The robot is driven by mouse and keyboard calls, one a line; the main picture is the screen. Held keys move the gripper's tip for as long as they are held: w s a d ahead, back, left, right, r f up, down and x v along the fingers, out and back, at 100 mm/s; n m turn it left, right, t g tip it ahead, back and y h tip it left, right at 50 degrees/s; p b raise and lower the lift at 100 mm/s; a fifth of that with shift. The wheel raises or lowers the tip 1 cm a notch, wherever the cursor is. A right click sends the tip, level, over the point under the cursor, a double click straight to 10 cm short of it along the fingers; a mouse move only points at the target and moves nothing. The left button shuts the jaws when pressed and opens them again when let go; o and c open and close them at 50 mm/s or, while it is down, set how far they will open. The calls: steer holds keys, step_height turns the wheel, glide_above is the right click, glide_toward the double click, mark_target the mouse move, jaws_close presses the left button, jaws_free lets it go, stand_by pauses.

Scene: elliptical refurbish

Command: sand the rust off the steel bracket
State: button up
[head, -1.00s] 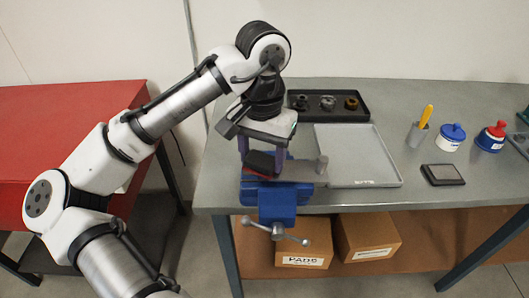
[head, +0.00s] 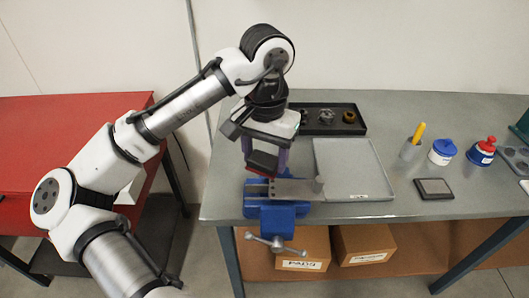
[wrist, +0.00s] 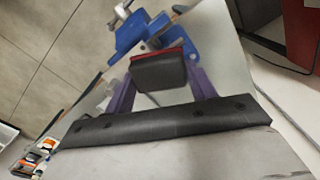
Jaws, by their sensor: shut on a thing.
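My gripper (head: 266,155) is shut on a black sanding block with a red edge (head: 262,163). The block also shows between the purple fingers in the wrist view (wrist: 158,73). The grey steel bracket (head: 295,189) lies in the blue vise (head: 276,212) at the table's front edge, its upturned end to the right. The block is over the bracket's left part and looks raised above it; the exact gap is hard to tell. The bracket's visible top looks grey-brown, and I cannot make out distinct rust. The vise also shows beyond the block in the wrist view (wrist: 130,35).
A flat grey tray (head: 353,172) lies right of the vise, empty. Behind it is a black tray (head: 357,128) with ring-like parts. A cup with a yellow handle (head: 410,150), a blue-lidded jar (head: 442,153), a red-capped bottle (head: 482,152) and a dark pad (head: 434,188) stand further right.

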step_height(320, 180, up, 2)
steer(key=shift+p, duration=1.2)
steer(key=shift+r+b, duration=0.3)
steer(key=shift+r, duration=0.15)
